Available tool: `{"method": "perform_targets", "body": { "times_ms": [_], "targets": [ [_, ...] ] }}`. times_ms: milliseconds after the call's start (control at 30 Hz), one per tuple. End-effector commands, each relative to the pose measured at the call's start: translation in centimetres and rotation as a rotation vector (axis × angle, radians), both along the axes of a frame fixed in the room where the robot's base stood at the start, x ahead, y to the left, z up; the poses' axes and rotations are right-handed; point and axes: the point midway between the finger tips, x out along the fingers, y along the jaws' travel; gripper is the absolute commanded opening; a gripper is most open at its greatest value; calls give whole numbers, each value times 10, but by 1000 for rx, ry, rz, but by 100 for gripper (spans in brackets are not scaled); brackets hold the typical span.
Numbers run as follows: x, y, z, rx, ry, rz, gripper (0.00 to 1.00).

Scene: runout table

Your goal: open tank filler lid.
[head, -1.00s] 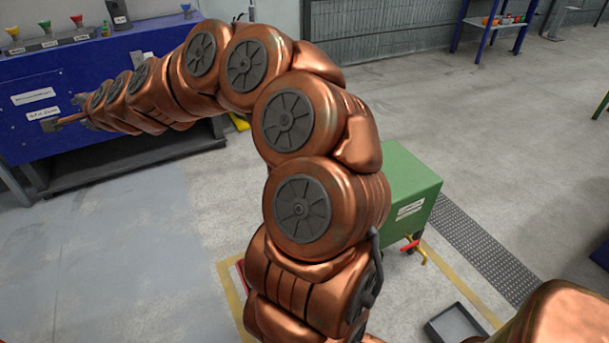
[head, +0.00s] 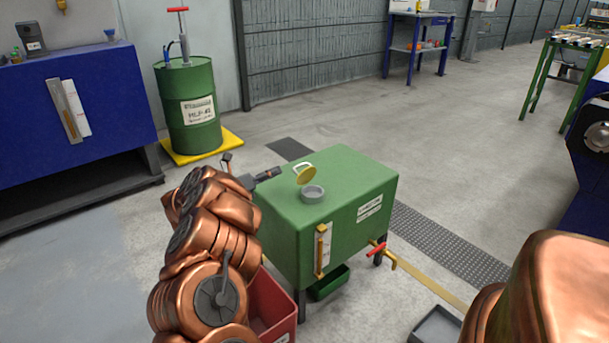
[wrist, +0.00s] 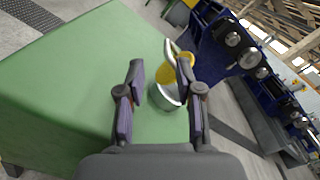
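The green tank (head: 345,185) stands right of my arm in the head view; its top fills the left of the wrist view (wrist: 75,85). A short grey filler neck (head: 312,194) rises from its top. The yellow lid (head: 307,176) with a pale handle stands tilted up above the neck's far side, off its mouth. In the wrist view the lid (wrist: 178,72) and neck (wrist: 166,96) show beyond my gripper (wrist: 160,80). Its fingers are apart with nothing between them. The right finger partly covers the lid and neck; I cannot tell whether it touches.
A sight gauge (head: 322,250) and a red-handled tap (head: 378,250) are on the tank's front. A red bin (head: 272,305) stands close by my arm. A green drum (head: 188,105) on a yellow pallet stands behind. Open floor lies right of the tank.

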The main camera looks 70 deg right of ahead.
Motion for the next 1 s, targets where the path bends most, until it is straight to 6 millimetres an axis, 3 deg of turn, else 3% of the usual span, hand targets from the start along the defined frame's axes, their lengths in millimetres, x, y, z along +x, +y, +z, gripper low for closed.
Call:
{"method": "perform_targets", "body": {
  "times_ms": [100, 267, 700, 1000],
  "targets": [
    [-16, -2, -6, -19, 4, -46, 35],
    [-24, -14, -6, -21, 3, -49, 35],
    [-59, -77, -7, -19, 4, -47, 35],
    [-73, -102, -5, -20, 2, -45, 35]
  ]
}}
